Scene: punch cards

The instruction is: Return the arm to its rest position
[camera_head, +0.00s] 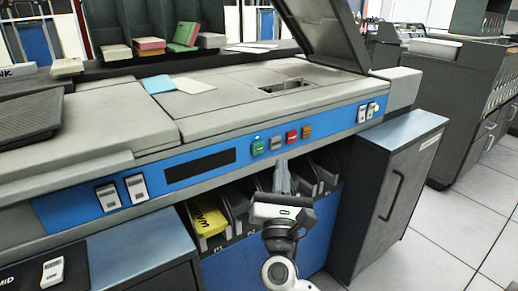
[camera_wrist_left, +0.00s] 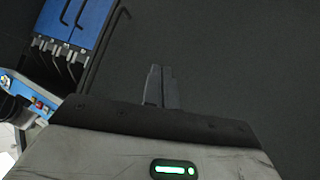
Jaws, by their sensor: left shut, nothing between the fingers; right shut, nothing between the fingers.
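My right gripper (camera_head: 282,168) is in front of the open bins under the machine's blue panel in the head view. Its fingers point up and away, are shut and hold nothing. My right arm comes in from the bottom edge. My left gripper (camera_wrist_left: 162,70) shows only in the left wrist view. Its two fingers are together and empty, in front of a plain dark surface. The left arm does not show in the head view.
The machine's blue panel (camera_head: 222,182) has coloured buttons. A yellow card stack (camera_head: 208,220) sits in a left bin. Blue and cream cards (camera_head: 158,84) lie on top. A dark cabinet (camera_head: 385,190) stands right of the bins. The tiled floor (camera_head: 425,260) is clear at lower right.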

